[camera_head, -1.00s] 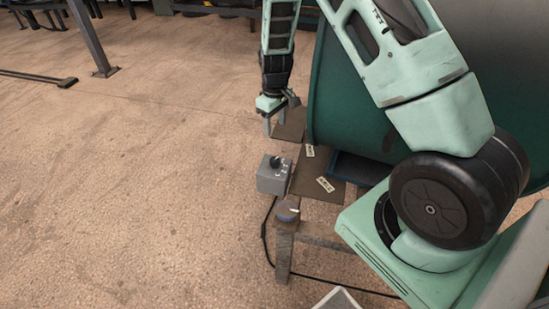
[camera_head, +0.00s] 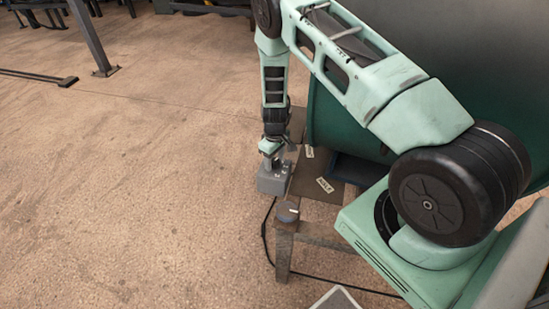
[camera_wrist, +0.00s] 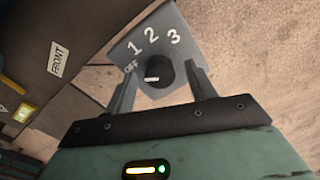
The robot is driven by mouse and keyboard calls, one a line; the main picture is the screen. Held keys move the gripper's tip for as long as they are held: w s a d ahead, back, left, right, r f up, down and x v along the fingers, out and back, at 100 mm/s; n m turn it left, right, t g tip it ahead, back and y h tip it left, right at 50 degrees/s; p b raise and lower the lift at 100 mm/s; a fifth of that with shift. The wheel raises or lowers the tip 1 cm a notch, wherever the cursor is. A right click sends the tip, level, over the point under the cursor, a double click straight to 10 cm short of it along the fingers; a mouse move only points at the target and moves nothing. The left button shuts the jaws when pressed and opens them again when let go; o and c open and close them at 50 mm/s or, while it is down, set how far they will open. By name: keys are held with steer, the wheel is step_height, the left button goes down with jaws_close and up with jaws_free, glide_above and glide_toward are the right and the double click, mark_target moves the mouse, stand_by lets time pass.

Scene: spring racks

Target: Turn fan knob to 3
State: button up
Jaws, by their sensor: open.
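The fan knob (camera_wrist: 160,76) is a black round dial with a white mark on a grey control box (camera_wrist: 152,50). The panel carries the labels OFF, 1, 2 and 3; the white mark shows on the knob's lower left side, nearest OFF. My gripper (camera_wrist: 163,73) is open, with one finger on each side of the knob and visible gaps to it. In the head view my gripper (camera_head: 272,162) points down over the box (camera_head: 272,184) and hides the knob.
The box stands by a brown bench edge with a FRONT label (camera_wrist: 56,58). A large green drum (camera_head: 340,120) is right of it. A black cable (camera_head: 265,235) hangs below.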

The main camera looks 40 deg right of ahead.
steer(key=c, duration=1)
